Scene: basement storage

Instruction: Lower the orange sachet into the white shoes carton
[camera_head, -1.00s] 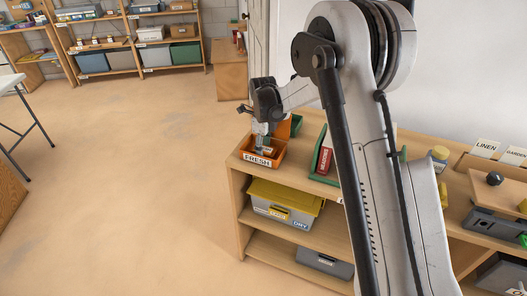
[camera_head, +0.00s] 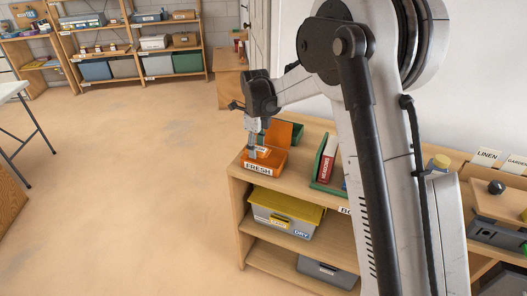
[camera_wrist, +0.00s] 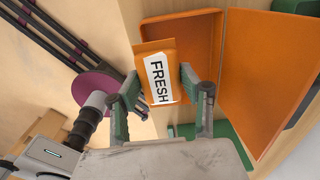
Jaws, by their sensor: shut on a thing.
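My gripper (camera_wrist: 158,92) is shut on the orange sachet (camera_wrist: 148,47), which has a white label reading FRESH. One finger is on each side of it.
An orange panel (camera_wrist: 272,75) stands beside the bin. A green holder (camera_head: 318,172) with a red book is to the right. A grey box with a yellow lid (camera_head: 285,205) is on the shelf below. The floor (camera_head: 130,180) at left is open, with a table at its edge.

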